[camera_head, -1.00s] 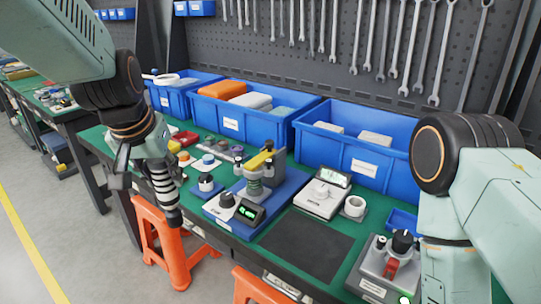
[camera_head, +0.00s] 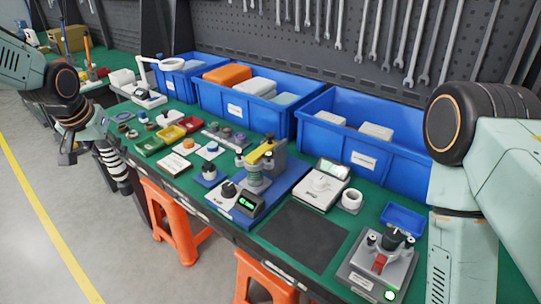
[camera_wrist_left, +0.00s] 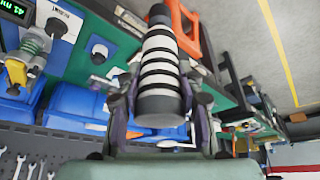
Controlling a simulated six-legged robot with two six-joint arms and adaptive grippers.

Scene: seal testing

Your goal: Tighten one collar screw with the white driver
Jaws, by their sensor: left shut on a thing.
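My left gripper (camera_head: 92,140) is at the left, off the bench's front edge and over the floor. It is shut on a white driver with black bands (camera_head: 113,165), which hangs tilted downward. In the left wrist view the driver (camera_wrist_left: 160,70) sits between the two fingers. The test fixture (camera_head: 256,176), with a yellow clamp and grey-green stack on a blue base, stands mid-bench, well to the right of the driver and apart from it. Its collar screws are too small to make out. My right arm comes in at the right; its gripper is out of the picture.
Blue bins (camera_head: 356,157) line the back of the green bench. A white scale (camera_head: 320,186), a dark mat (camera_head: 302,230) and a grey device with a red part (camera_head: 378,263) stand to the right. Small trays (camera_head: 170,133) lie left of the fixture. Orange stools (camera_head: 175,225) stand below the front edge.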

